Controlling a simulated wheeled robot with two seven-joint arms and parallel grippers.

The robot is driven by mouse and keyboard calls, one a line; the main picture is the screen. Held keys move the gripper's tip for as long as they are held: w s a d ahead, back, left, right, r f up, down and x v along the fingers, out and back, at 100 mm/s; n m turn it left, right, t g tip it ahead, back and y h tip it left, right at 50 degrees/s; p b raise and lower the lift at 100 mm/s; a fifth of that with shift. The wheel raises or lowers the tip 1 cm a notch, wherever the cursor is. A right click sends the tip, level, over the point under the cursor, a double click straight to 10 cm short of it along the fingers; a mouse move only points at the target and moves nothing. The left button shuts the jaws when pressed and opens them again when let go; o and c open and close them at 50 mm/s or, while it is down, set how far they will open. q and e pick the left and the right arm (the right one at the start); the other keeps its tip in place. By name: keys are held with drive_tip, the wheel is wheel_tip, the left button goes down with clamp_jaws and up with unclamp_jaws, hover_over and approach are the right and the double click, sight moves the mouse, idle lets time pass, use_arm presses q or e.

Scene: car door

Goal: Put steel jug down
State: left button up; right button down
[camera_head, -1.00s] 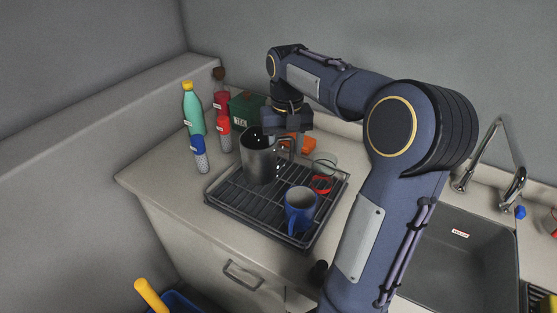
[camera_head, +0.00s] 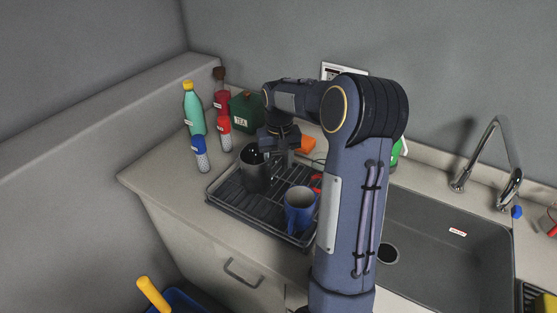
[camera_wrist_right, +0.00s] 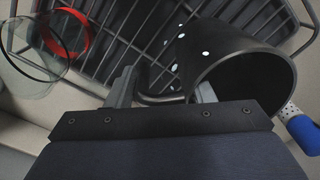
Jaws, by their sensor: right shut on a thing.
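The dark steel jug (camera_head: 257,172) is upright at the left part of the black dish rack (camera_head: 262,228). It also shows in the right wrist view (camera_wrist_right: 228,62), with its open mouth facing the camera. My right gripper (camera_head: 282,158) is just right of the jug and shut on its handle, which shows between the fingers in the wrist view (camera_wrist_right: 165,97). The jug's base is at or very near the rack's bars; I cannot tell whether it touches. My left gripper is not in view.
A blue mug (camera_head: 299,210) stands on the rack, right of the jug. A glass (camera_wrist_right: 30,60) and a red ring-shaped thing (camera_wrist_right: 66,35) are beside it. Several bottles, including a green one (camera_head: 193,105), and a green tea box (camera_head: 245,110) stand behind. The sink (camera_head: 440,240) is at right.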

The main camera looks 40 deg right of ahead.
drive_tip(key=shift+f, duration=0.2)
drive_tip(key=c, duration=0.7)
unclamp_jaws()
drive_tip(key=shift+o, duration=0.2)
wheel_tip(320, 180, up, 12)
drive_tip(key=shift+s+r, duration=0.15)
drive_tip(key=shift+r, duration=0.1)
drive_tip(key=s+a+n+t+y, duration=0.2)
drive_tip(key=s+a+n+t, duration=0.1)
drive_tip(key=s+a, duration=0.9)
drive_tip(key=s+a+f+n+t+y, duration=0.1)
drive_tip(key=s+a+f, duration=0.2)
drive_tip(key=a, duration=0.3)
drive_tip(key=s+a+f+t, duration=0.1)
drive_tip(key=s+a+f, duration=0.2)
drive_tip(key=s+a, duration=0.3)
drive_tip(key=shift+s+a+f+n+y, duration=0.15)
drive_tip(key=shift+s+f+n+y, duration=0.05)
drive_tip(key=shift+f+n+y, duration=0.2)
